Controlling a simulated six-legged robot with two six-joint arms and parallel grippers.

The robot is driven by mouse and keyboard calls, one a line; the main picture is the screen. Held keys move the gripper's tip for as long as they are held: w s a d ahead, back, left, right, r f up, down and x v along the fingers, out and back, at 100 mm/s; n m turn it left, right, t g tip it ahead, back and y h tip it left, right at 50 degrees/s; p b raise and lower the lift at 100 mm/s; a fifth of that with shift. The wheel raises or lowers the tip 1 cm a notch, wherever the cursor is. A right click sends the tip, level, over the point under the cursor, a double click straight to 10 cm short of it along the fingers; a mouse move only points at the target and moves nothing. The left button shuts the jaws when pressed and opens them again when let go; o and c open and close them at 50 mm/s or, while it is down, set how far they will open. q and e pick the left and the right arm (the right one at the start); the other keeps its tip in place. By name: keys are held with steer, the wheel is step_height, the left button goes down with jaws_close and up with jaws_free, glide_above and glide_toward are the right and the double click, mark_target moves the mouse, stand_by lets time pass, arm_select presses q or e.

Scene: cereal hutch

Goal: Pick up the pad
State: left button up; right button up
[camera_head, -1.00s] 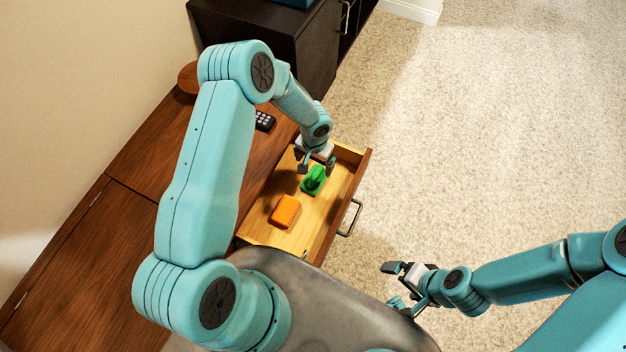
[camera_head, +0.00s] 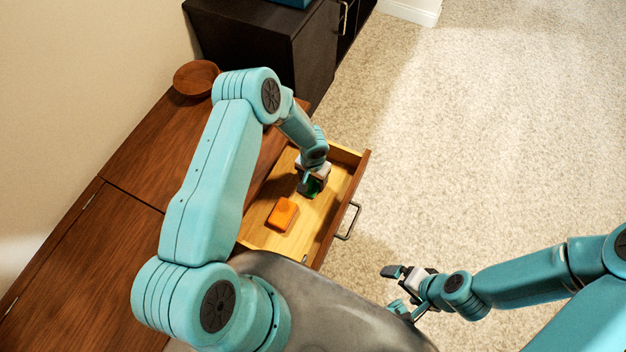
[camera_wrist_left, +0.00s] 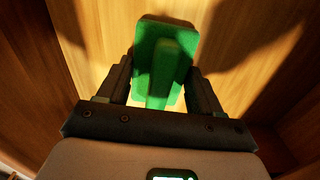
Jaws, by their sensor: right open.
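The green pad (camera_wrist_left: 154,32), a flat block with a raised ridge along its middle, lies in the open drawer (camera_head: 345,157). My left gripper (camera_head: 310,189) is down in the drawer over the pad and hides most of it in the head view. In the left wrist view, the two dark fingers of my left gripper (camera_wrist_left: 160,85) stand close on either side of the pad; I cannot tell whether they press on it. My right gripper (camera_head: 392,286) is open and empty, out over the carpet side.
An orange block (camera_head: 282,215) lies in the drawer nearer to me. The drawer has a metal handle (camera_head: 349,221) on its front. A round wooden bowl (camera_head: 196,78) stands on the brown cabinet top (camera_head: 130,150). The carpet (camera_head: 500,140) at right is clear.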

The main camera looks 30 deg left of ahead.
arm_select(q)
steer(key=c, duration=0.4)
